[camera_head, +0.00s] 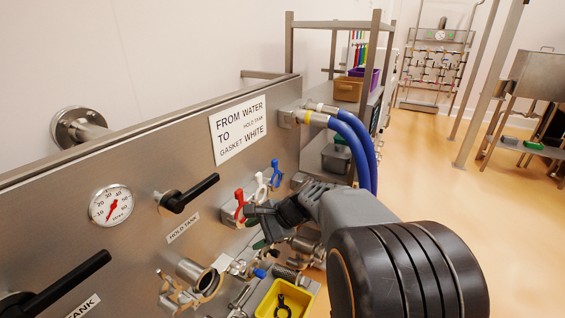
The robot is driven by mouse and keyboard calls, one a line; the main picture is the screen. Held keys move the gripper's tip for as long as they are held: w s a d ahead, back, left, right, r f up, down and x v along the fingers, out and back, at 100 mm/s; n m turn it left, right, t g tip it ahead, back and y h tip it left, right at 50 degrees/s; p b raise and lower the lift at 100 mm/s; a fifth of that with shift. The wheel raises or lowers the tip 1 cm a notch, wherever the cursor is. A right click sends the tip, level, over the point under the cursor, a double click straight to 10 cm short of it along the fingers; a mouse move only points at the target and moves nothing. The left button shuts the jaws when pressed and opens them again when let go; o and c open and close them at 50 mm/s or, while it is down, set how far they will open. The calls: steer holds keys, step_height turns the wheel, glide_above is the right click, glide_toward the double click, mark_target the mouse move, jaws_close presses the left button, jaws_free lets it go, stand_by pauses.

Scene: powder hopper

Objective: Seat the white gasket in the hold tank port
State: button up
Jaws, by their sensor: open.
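The hold tank port (207,281) is a round steel fitting low on the steel panel, below the "HOLD TANK" label (183,228). A clamp (176,294) hangs at its left side. A small white piece (260,187) stands out from the panel between a red one (240,204) and a blue one (276,174). I cannot tell whether it is the white gasket. My gripper (252,218) is open in front of the panel, just right of the red piece and above and right of the port. My arm hides part of the panel behind it.
A yellow bin (309,288) with a black ring stands below my gripper. Black valve handles (196,192) stick out from the panel near a gauge (111,205). Blue hoses (352,140) hang behind my arm.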

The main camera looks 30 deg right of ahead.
steer(key=w+d+r+m+t+y+p, duration=0.1)
steer(key=w+d+r+m+t+p, duration=0.2)
steer(key=w+d+r+m+t, duration=0.25)
steer(key=m+t, duration=0.2)
steer(key=m, duration=0.5)
glide_toward(261, 177)
steer(key=w+a, duration=0.1)
steer(key=shift+b+x, duration=0.6)
steer(key=shift+x, duration=4.15)
steer(key=shift+f, duration=0.15)
steer(key=shift+c, duration=0.2)
steer(key=c, duration=0.7)
